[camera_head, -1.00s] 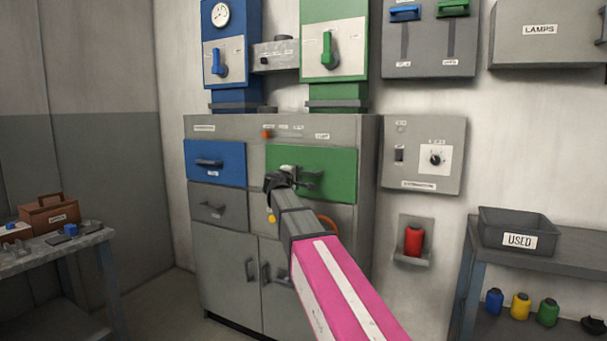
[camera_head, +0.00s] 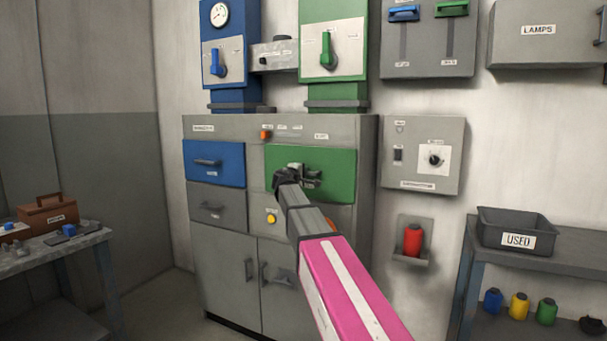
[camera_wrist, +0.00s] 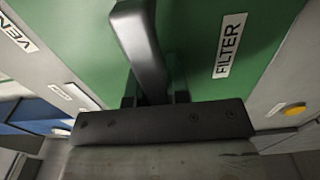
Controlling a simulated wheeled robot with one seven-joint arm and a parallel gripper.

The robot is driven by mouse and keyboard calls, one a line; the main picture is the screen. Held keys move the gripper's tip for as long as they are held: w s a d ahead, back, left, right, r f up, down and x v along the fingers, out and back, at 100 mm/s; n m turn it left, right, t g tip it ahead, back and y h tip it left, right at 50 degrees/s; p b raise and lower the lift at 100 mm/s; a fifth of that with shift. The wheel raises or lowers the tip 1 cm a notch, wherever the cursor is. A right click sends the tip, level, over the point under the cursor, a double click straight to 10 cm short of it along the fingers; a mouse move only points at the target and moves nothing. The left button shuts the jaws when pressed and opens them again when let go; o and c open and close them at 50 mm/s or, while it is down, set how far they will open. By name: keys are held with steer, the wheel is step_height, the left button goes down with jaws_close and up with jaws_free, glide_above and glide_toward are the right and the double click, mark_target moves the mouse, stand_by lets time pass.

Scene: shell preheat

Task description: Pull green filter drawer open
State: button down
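The green filter drawer (camera_head: 340,172) is in the upper right of the grey cabinet, and its front looks flush with the cabinet. It also fills much of the wrist view (camera_wrist: 200,25), with a FILTER label. Its grey bar handle (camera_wrist: 140,45) stands out from the front and runs down toward my gripper (camera_wrist: 155,97). My gripper (camera_head: 292,172) is at the handle in the head view. The fingers look spread apart on either side of the handle's near end. The wrist housing hides most of the fingers, and contact is not clear.
A blue drawer (camera_head: 214,163) sits left of the green one, with a grey drawer (camera_head: 217,207) below it. A yellow button (camera_head: 271,219) is below the green drawer. A side table (camera_head: 60,250) stands left and a shelf (camera_head: 560,257) right.

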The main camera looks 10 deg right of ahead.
steer(key=shift+s+a, duration=0.1)
steer(key=v, duration=2.5)
steer(key=shift+s+a, duration=0.2)
steer(key=shift+s, duration=0.15)
steer(key=c, duration=1.1)
jaws_free()
steer(key=v, duration=1)
steer(key=shift+s+a, duration=0.25)
steer(key=shift+s, duration=0.05)
